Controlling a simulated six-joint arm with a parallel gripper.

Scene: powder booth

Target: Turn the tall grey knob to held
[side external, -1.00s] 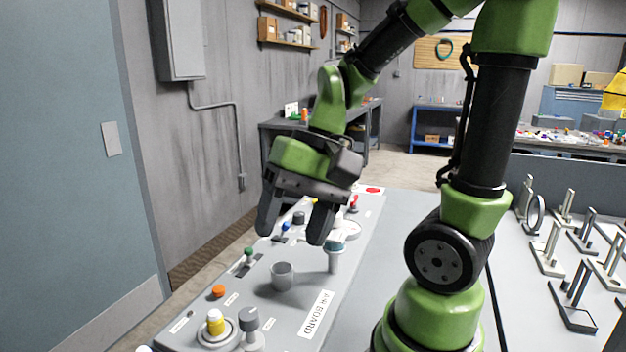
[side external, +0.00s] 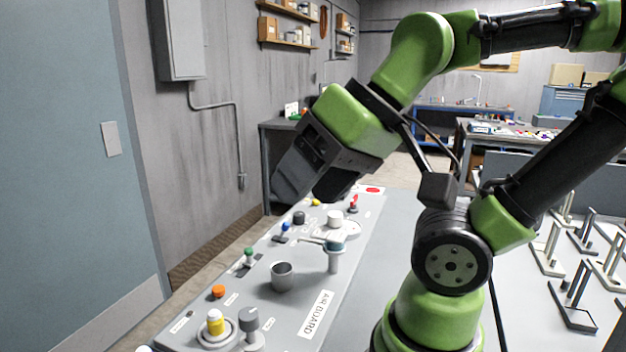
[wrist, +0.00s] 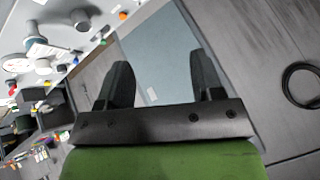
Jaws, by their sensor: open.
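A tall grey knob (side external: 249,319) stands upright at the near end of the control board (side external: 190,330) in the side view, right of a yellow-topped knob (side external: 216,322). Its turned position cannot be read at this size. My gripper (side external: 305,190) is open and empty, tilted above the far part of the board, well away from that knob. In the wrist view my gripper (wrist: 163,78) shows both fingers apart with nothing between them. I cannot tell the grey knob for sure in the wrist view.
A grey cup-like part (side external: 282,277) and a teal-banded post (side external: 334,257) stand mid-board. A green lever (side external: 249,257), blue lever (side external: 285,230), orange button (side external: 218,291) and white knob (side external: 334,218) are also there. Metal stands (side external: 574,300) occupy the right.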

